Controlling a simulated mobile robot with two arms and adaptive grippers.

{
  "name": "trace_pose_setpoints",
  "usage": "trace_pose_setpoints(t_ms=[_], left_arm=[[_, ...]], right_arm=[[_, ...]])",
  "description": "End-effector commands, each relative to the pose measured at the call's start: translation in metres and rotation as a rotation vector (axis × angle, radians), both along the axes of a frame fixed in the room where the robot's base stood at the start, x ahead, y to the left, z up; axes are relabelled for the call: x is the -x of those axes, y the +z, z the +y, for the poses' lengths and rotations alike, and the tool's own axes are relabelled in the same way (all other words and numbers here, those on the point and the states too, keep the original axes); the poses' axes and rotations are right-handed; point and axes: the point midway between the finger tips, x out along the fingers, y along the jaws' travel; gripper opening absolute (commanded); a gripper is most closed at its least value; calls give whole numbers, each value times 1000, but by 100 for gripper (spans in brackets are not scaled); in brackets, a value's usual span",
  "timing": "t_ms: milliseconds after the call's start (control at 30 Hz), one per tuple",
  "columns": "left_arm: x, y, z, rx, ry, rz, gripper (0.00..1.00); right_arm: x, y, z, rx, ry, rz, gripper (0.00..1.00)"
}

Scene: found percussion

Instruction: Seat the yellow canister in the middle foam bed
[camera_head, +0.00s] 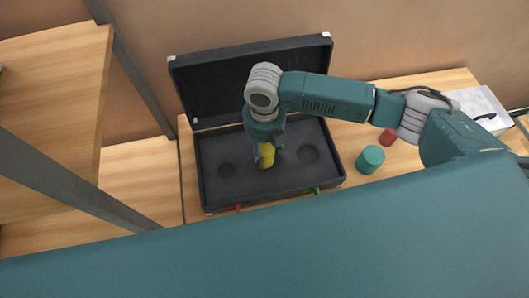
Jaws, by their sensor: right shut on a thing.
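The yellow canister (266,157) is in the head view, over the middle of the open dark case (210,192). My right gripper (264,150) points down and is shut on the canister. The canister hides the middle foam bed, and I cannot tell whether it touches the foam. A round bed on the left (226,170) and one on the right (308,154) are empty. My left gripper is not in view.
A teal canister (370,159) and a red canister (388,137) stand on the wooden table (345,127) right of the case. The case lid (215,85) stands open behind. A grey-white box (478,105) is at far right. Wooden shelves (60,95) with a metal post are on the left.

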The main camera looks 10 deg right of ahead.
Motion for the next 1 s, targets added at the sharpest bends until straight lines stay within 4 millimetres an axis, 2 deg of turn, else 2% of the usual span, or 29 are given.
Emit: trace_pose_setpoints(t_ms=[300, 733, 767, 800, 833, 1000], left_arm=[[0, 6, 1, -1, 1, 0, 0], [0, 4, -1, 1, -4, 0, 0], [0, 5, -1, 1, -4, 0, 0], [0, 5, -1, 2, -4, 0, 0], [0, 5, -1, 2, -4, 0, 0], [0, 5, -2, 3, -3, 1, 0]], right_arm=[[0, -40, 0, 1, 0, 0, 18], [0, -48, 0, 1, 0, -1, 18], [0, -47, 0, 1, 0, -1, 53], [0, -47, 0, 1, 0, -1, 61], [0, -47, 0, 1, 0, -1, 66], [0, -47, 0, 1, 0, -1, 66]])
